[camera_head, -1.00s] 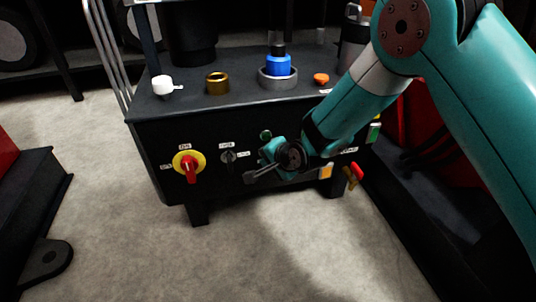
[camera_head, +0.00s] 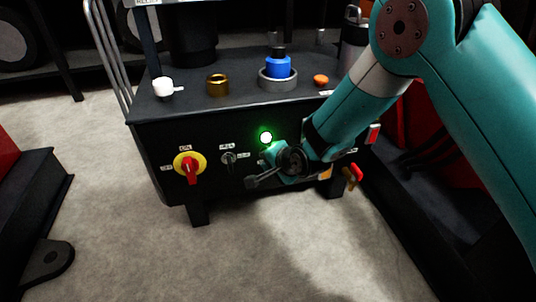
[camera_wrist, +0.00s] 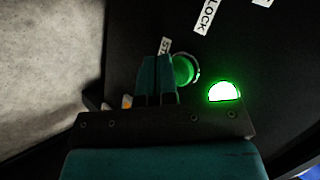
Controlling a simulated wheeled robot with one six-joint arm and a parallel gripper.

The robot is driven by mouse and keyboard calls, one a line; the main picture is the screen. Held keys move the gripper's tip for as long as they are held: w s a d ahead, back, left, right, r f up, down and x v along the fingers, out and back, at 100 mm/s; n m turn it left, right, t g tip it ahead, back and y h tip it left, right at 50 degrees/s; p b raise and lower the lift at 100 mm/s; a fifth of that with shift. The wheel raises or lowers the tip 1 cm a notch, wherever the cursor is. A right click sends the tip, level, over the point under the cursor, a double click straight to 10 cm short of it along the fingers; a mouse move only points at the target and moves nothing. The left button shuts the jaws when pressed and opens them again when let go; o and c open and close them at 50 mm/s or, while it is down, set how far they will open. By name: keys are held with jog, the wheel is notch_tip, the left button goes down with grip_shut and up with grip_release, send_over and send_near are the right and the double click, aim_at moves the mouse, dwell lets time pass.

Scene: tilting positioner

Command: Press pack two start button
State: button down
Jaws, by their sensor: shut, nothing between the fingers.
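A green round button (camera_wrist: 184,70) sits in a metal ring in the wrist view, beside a partly hidden label (camera_wrist: 165,46) whose visible letters begin "ST". My gripper (camera_wrist: 158,62) is shut and empty, its teal fingertips overlapping the left side of the button. I cannot tell whether they touch it. A brightly lit green lamp (camera_wrist: 224,91) is just right of the button; it also glows on the cabinet front in the head view (camera_head: 265,137). There my gripper (camera_head: 266,158) is at the panel just below the lamp and hides the button.
The black cabinet (camera_head: 150,150) carries a red-and-yellow rotary switch (camera_head: 189,166) and a key switch (camera_head: 228,158) left of my gripper. A blue-topped part (camera_head: 278,66) stands on top. Floor in front is clear.

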jog(key=shift+s, duration=0.15)
jog(key=s, duration=0.1)
jog(key=s+d+p, duration=0.1)
jog(key=s, duration=0.3)
jog(key=shift+d, duration=0.25)
jog(key=shift+w+r, duration=0.1)
dwell(0.8)
jog(key=s+d+r+n+g+p, duration=0.1)
jog(key=s+d+r+n+p, duration=0.15)
jog(key=r, duration=0.45)
jog(key=s+d+r+n+g+p, duration=0.1)
jog(key=s+r+p, duration=0.15)
jog(key=r, duration=0.45)
jog(key=s+d+r+n+g+p, duration=0.1)
jog(key=d+r+n+p, duration=0.15)
jog(key=r, duration=0.45)
jog(key=s+d+r+n+g+h+p, duration=0.15)
jog(key=s+d+r+n+p, duration=0.35)
jog(key=s+r, duration=0.55)
jog(key=s+d+r+n+g+h+p, duration=0.1)
jog(key=s+d+r+n+g+p, duration=0.3)
jog(key=s+r, duration=0.65)
notch_tip(320, 180, up, 36)
jog(key=w+p, duration=0.1)
jog(key=p, duration=3.6)
jog(key=shift+t+p, duration=0.3)
jog(key=shift+t, duration=0.15)
